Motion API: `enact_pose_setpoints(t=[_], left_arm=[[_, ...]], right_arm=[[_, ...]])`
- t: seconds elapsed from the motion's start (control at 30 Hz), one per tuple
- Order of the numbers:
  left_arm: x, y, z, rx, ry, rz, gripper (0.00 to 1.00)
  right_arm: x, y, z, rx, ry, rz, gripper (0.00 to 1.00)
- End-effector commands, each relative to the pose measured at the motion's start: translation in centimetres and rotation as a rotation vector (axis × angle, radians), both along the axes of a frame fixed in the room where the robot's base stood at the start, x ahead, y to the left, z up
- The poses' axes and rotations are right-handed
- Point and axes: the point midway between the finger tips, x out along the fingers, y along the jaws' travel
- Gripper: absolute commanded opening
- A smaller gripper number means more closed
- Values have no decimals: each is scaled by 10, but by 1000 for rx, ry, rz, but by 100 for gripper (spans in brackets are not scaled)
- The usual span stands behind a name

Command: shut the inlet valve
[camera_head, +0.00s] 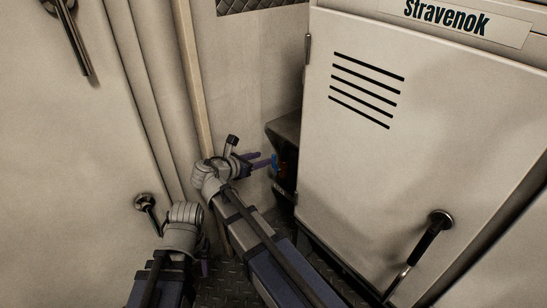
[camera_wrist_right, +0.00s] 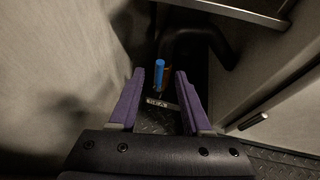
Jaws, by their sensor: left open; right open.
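The valve has a blue handle (camera_head: 275,160), low in the dark gap left of the cabinet. In the right wrist view the blue handle (camera_wrist_right: 159,72) stands roughly upright above an orange part (camera_wrist_right: 166,75). A small label plate (camera_wrist_right: 160,103) is below it; its text is too small to read. My right gripper (camera_head: 266,162) is open and points at the handle, its purple fingers one on each side of it in the wrist view; I cannot tell whether they touch it. My left gripper (camera_head: 203,258) is open and low at the left, away from the valve, partly hidden by its wrist.
The white cabinet door (camera_head: 370,170) with slots and a "Stravenok" sign (camera_head: 455,20) stands close at the right. Its dark handle (camera_head: 428,235) sticks out low. Another dark handle (camera_head: 146,203) is on the left wall beside my left wrist. Tread-plate floor (camera_head: 225,275) shows below.

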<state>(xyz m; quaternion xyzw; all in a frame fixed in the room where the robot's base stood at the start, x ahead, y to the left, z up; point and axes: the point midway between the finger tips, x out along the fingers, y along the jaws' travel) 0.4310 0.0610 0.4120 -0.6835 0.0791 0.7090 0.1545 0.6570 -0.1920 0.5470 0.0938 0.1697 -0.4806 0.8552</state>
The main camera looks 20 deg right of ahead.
Motion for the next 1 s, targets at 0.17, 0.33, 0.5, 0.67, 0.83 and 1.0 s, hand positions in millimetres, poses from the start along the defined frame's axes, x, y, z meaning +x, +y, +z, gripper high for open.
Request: enact_pose_setpoints(t=[0.17,0.33,0.5,0.67,0.83,1.0], left_arm=[[0,0,-14,0,-1,1,46],[0,0,-23,0,-1,1,46],[0,0,-27,-1,-2,1,46],[0,0,-28,-1,-2,1,46],[0,0,-28,-1,-2,0,46],[0,0,-28,-1,-2,0,46]], right_arm=[[13,-22,-14,2,-1,-5,48],[25,-41,-23,2,0,-5,48],[32,-54,-28,3,-1,-4,48],[34,-57,-29,3,-1,-3,48],[34,-57,-28,3,-1,-2,48],[34,-57,-28,3,-1,-2,35]])
